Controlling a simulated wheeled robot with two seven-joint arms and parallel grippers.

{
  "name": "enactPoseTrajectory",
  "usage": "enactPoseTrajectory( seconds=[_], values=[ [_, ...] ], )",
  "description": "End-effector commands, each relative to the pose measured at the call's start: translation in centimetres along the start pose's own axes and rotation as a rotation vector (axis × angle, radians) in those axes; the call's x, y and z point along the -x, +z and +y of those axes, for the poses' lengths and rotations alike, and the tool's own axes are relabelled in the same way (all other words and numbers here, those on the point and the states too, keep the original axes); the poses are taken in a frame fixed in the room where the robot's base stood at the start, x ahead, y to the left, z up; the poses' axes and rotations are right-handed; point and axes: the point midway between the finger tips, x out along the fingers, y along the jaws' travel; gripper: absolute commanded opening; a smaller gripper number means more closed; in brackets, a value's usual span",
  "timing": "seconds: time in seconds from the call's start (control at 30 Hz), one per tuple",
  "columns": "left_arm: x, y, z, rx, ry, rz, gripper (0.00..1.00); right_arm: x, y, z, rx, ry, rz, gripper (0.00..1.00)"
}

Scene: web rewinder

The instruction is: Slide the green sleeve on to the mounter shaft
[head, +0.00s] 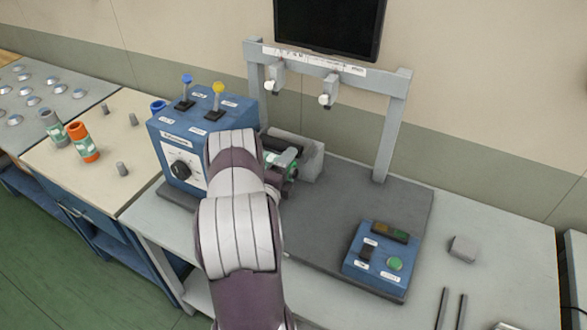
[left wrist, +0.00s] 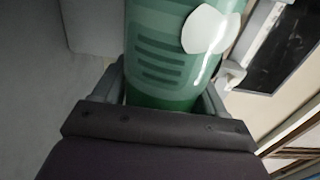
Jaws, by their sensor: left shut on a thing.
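My left arm reaches in from the bottom of the head view, in front of the blue machine (head: 182,145). My left gripper (head: 284,160) is shut on the green sleeve (head: 268,157), which is mostly hidden behind my arm. In the left wrist view the green sleeve (left wrist: 158,55) lies between the two fingers (left wrist: 160,98), with darker stripes and a white patch on its side. I cannot make out the mounter shaft; my arm covers that part of the machine. My right gripper is not in view.
A grey frame (head: 395,125) rises over the dark base plate. A blue button box (head: 378,258) sits at the front right. An orange sleeve (head: 83,143) and a grey one (head: 54,127) stand on the left bench.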

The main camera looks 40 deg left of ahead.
Motion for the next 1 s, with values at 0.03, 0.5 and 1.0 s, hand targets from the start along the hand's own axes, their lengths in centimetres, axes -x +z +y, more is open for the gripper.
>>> enactPoseTrajectory(
  seconds=[0.03,0.5,1.0],
  values=[
    [-0.04,0.07,-0.12,-0.002,-0.003,0.000,0.00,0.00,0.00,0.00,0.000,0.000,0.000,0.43],
    [-0.05,0.04,0.18,-0.002,-0.003,0.000,0.00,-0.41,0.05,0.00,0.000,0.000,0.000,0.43],
    [-0.03,0.02,0.42,-0.001,-0.001,0.000,1.00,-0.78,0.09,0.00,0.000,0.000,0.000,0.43]
  ],
)
